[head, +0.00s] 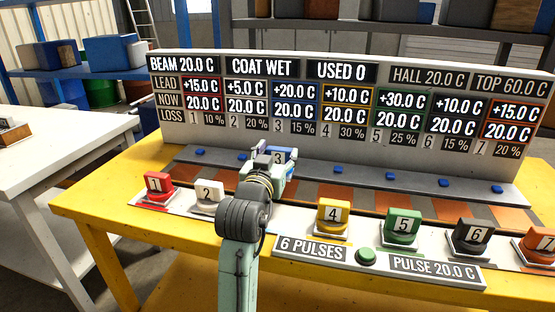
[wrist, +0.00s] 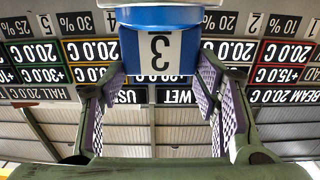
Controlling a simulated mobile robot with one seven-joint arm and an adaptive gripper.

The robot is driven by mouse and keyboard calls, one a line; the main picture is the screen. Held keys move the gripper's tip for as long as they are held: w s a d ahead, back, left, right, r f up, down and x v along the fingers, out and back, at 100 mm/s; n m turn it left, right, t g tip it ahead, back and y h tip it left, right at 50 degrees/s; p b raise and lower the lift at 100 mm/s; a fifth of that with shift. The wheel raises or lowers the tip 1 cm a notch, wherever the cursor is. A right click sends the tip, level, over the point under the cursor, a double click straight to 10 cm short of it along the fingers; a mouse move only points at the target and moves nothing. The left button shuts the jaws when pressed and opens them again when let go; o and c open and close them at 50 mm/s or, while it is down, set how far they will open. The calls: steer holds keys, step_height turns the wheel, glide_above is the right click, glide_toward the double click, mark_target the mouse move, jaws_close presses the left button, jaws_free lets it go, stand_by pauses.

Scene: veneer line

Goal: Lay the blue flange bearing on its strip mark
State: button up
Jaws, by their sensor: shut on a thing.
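The blue flange bearing (head: 285,154), with a white "3" label, is in my gripper (head: 268,166), in front of the grey board. In the wrist view the blue bearing (wrist: 160,18) sits between the two purple-padded fingers of my gripper (wrist: 160,70), its "3" upside down. The strip (head: 330,190) of orange and brown patches runs along the yellow bench below the board. My arm hides part of the strip, and I cannot tell which patch is the blue bearing's mark. The bearing appears raised above the bench.
Red 1 (head: 157,184), white 2 (head: 208,193), yellow 4 (head: 333,214), green 5 (head: 403,222), black 6 (head: 474,235) and orange 7 (head: 537,243) bearings stand along the front. A green button (head: 366,256) sits on the front panel. Small blue blocks (head: 337,170) line the grey ledge.

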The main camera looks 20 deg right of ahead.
steer(key=shift+w+d, duration=0.25)
steer(key=shift+w, duration=0.15)
steer(key=shift+w+f, duration=0.1)
steer(key=shift+f, duration=0.05)
steer(key=shift+f+p, duration=0.45)
steer(key=shift+f, duration=1.15)
